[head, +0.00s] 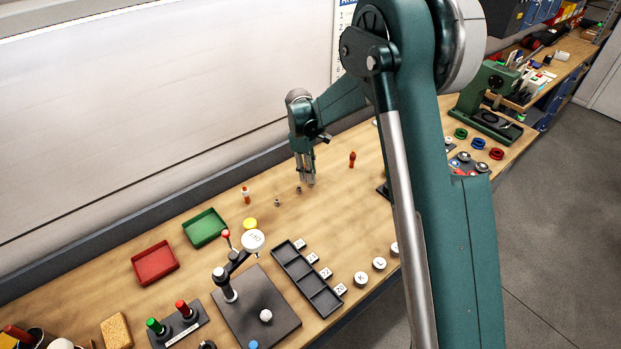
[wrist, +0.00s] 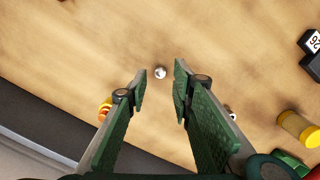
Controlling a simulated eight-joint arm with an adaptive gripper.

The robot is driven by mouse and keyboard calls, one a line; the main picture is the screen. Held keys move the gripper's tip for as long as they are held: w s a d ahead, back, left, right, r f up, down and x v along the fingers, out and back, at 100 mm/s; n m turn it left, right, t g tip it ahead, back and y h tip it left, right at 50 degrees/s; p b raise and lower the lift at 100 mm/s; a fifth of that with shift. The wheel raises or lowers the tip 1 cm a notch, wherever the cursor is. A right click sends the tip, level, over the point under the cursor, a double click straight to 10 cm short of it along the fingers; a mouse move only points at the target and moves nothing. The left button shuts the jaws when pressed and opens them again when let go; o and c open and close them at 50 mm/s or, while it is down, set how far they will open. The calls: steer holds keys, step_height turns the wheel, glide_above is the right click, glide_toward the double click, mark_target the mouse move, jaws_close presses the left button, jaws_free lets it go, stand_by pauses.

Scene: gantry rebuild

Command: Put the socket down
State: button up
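A small silver socket (wrist: 160,72) stands on the wooden bench just beyond my fingertips in the wrist view, centred between them. It looks like the socket (head: 298,189) just below my gripper in the head view. My gripper (head: 307,182) points down over the bench. In the wrist view my gripper (wrist: 160,80) is open, with a clear gap on both sides of the socket and nothing between the fingers. A second small silver piece (head: 277,202) stands nearby; it shows partly hidden behind the right finger in the wrist view (wrist: 232,116).
An orange-and-white bottle (head: 246,195) and a yellow cylinder (head: 249,223) stand to the left of my gripper. A red figure-like piece (head: 352,159) stands to its right. Green (head: 205,227) and red trays (head: 155,263) and a dark slotted rack (head: 307,279) lie nearer. The bench around the socket is clear.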

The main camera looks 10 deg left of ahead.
step_height(320, 180, up, 9)
steer(key=a, duration=0.1)
steer(key=shift+f, duration=0.2)
steer(key=shift+w, duration=0.1)
stand_by(0.5)
steer(key=s+d+r+m+t+y, duration=0.25)
steer(key=s+d+r+m, duration=0.45)
steer(key=s+d+r, duration=1.15)
steer(key=s+d+m+t, duration=0.2)
steer(key=s+d+m, duration=0.2)
steer(key=s+d, duration=0.3)
steer(key=s+d+m+t+h, duration=0.1)
steer(key=s+d+m+t, duration=0.2)
steer(key=s+d, duration=0.5)
steer(key=shift+s+d+f+m, duration=0.15)
steer(key=shift+s+f+m, duration=0.35)
steer(key=shift+s, duration=3.3)
